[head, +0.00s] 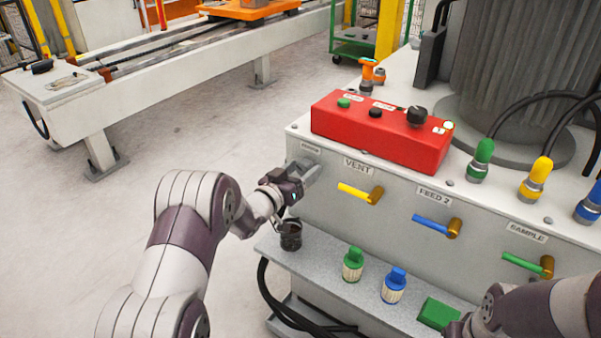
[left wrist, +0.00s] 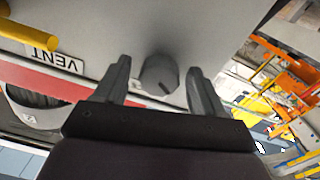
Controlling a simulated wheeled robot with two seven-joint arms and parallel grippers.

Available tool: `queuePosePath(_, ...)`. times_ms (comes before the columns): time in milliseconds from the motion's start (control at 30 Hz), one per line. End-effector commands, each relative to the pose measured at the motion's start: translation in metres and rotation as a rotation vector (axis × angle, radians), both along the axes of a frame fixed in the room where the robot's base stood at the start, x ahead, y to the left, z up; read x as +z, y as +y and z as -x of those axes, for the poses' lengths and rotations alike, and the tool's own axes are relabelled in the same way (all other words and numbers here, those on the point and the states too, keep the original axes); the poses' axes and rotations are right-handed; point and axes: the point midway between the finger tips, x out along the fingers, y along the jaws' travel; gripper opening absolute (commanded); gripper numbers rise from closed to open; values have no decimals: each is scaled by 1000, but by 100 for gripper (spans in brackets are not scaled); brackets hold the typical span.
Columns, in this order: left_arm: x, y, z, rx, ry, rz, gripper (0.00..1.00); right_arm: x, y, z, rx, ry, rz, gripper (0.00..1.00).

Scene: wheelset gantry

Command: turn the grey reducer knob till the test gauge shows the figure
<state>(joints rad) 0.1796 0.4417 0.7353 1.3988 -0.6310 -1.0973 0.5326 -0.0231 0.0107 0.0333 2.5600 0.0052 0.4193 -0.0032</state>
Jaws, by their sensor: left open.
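The grey reducer knob (left wrist: 160,74) shows in the left wrist view as a short round knob with a dark mark on its face, on the grey cabinet front. My left gripper (left wrist: 160,88) is open, with one finger on each side of the knob and a visible gap to each. In the head view my left gripper (head: 305,173) is at the cabinet's upper left corner, below a small label, and hides the knob. My right arm enters at the lower right; its gripper is out of view. I cannot make out a test gauge or its figure.
A red control box (head: 380,132) sits on the cabinet top. Yellow (head: 360,193), blue (head: 437,224) and green (head: 528,264) levers stick out of the front. A shelf (head: 325,283) below holds a dark cup (head: 290,236), green and blue capped bottles and a green block (head: 438,313).

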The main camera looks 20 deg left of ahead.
Motion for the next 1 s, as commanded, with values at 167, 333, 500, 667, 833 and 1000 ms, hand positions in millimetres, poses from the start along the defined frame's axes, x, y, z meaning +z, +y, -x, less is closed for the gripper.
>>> queuePosePath(167,0,0,0,0,0,0,24,0,0,0,0,0,0,0)
queuePosePath(333,0,0,0,0,0,-1,14,0,0,0,0,0,0,0)
queuePosePath(500,0,0,0,1,-8,-25,14,-1,0,0,0,0,0,0)
queuePosePath(667,-1,1,0,0,-32,-91,14,-4,0,0,0,0,0,0)
queuePosePath(833,-2,1,0,1,-77,-213,14,-8,0,0,0,0,0,0)
queuePosePath(1000,-2,1,0,0,-132,-363,14,-14,0,0,0,0,0,0)
